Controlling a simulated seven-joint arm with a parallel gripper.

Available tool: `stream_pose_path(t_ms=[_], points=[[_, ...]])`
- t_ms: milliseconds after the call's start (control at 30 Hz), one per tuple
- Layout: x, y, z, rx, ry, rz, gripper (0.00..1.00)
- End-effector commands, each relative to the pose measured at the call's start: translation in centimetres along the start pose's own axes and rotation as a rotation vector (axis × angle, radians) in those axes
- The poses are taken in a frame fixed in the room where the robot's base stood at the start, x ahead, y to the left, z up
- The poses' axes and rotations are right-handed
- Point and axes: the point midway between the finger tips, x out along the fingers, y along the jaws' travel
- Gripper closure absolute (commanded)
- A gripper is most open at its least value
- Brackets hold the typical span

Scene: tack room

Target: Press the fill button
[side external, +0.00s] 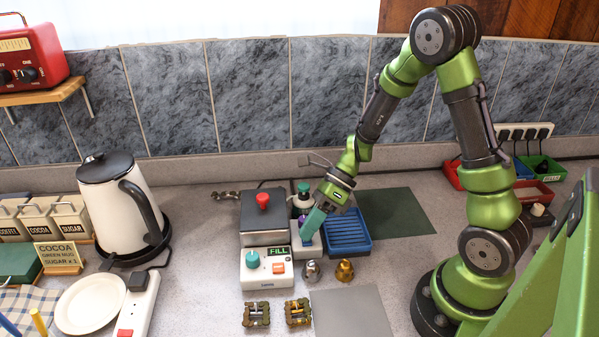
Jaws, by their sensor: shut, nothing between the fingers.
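The white control box (266,282) stands on the counter at the middle of the side external view. A green FILL label (278,251) stands at its back right edge. Below that label is an orange-red button (278,267), and a teal round knob (252,259) sits to its left. My gripper (307,238) has teal fingers, shut and empty, pointing down and left. In the picture its tips are to the right of the FILL label, over a small white unit (311,249). I cannot tell whether they touch that unit.
A dark-topped box with a red knob (263,200) stands behind the control box. A dark bottle (302,201) is close behind my gripper, and a blue tray (347,232) lies to the right. Small metal pieces (345,271) and a grey mat (351,313) lie in front.

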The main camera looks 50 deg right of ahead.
Motion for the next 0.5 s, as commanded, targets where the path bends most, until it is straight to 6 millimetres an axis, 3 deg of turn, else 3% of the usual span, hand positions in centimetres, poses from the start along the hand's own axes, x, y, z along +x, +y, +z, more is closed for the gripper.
stream_pose_path(t_ms=[500], points=[[-0.8,0.59,0.58,0.0,0.0,0.0,1.0]])
